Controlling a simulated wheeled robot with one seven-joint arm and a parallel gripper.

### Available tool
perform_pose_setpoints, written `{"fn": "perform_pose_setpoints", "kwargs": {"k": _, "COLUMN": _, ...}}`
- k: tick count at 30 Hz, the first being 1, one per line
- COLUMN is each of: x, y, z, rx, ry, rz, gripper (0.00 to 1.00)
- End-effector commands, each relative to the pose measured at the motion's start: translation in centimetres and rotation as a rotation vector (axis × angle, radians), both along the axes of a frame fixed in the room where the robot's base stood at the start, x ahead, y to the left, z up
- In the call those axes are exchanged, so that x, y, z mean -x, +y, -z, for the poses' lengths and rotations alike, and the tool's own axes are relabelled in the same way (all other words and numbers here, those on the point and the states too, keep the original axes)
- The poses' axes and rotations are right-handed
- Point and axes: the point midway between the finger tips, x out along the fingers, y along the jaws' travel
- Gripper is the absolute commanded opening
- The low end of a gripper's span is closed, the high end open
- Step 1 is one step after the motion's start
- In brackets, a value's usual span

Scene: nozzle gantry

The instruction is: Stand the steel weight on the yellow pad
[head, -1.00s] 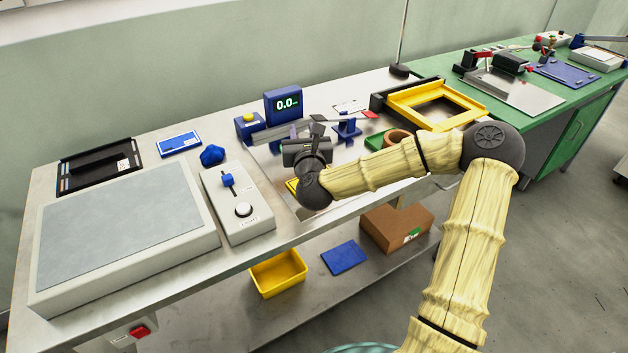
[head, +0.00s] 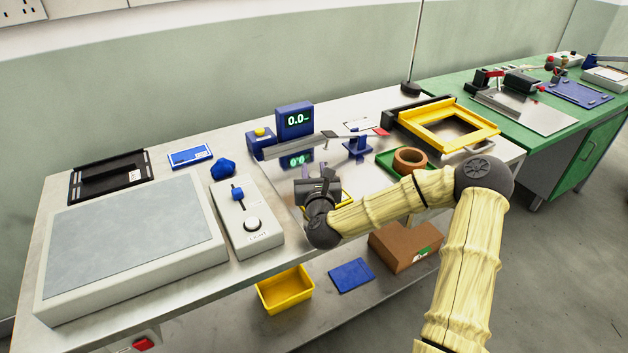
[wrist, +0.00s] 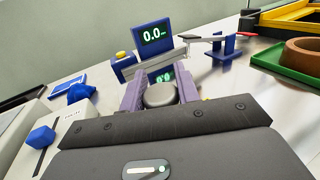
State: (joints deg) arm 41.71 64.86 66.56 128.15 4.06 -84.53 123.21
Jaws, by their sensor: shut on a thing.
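The steel weight (wrist: 160,95) is a round grey piece with a flat top, held between the purple fingers of my gripper (wrist: 160,92) in the wrist view. In the head view my gripper (head: 318,184) is over the front middle of the bench, and its dark body hides the weight. A yellow edge (head: 347,197), apparently the yellow pad, shows just right of my gripper; the rest of it is hidden. I cannot tell whether the weight touches anything below.
Behind my gripper stands a blue display box (head: 295,121) reading 0.0, with a beam and blue stand (head: 357,146) beside it. A grey slider box (head: 246,215) is to the left. A brown ring (head: 410,160) sits in a green tray (head: 386,160) to the right.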

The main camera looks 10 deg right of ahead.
Motion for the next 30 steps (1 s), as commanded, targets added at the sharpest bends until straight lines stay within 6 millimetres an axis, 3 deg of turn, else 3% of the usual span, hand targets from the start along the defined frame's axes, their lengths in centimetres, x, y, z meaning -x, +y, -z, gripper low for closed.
{"fn": "perform_pose_setpoints", "kwargs": {"k": 6, "x": 0.0, "y": 0.1, "z": 2.5, "rx": -0.001, "ry": -0.003, "rz": -0.001, "gripper": 0.0}}
{"fn": "perform_pose_setpoints", "kwargs": {"k": 18, "x": 0.0, "y": 0.1, "z": 3.0, "rx": -0.001, "ry": -0.005, "rz": -0.001, "gripper": 0.0}}
{"fn": "perform_pose_setpoints", "kwargs": {"k": 19, "x": 0.0, "y": 0.0, "z": 3.2, "rx": 0.0, "ry": 0.0, "rz": -0.001, "gripper": 0.35}}
{"fn": "perform_pose_setpoints", "kwargs": {"k": 21, "x": 0.0, "y": 0.0, "z": 3.1, "rx": 0.0, "ry": 0.0, "rz": -0.001, "gripper": 0.49}}
{"fn": "perform_pose_setpoints", "kwargs": {"k": 22, "x": 0.0, "y": 0.0, "z": 3.1, "rx": 0.0, "ry": 0.0, "rz": -0.001, "gripper": 0.54}}
{"fn": "perform_pose_setpoints", "kwargs": {"k": 30, "x": 0.0, "y": 0.0, "z": 3.1, "rx": 0.0, "ry": 0.0, "rz": -0.001, "gripper": 0.54}}
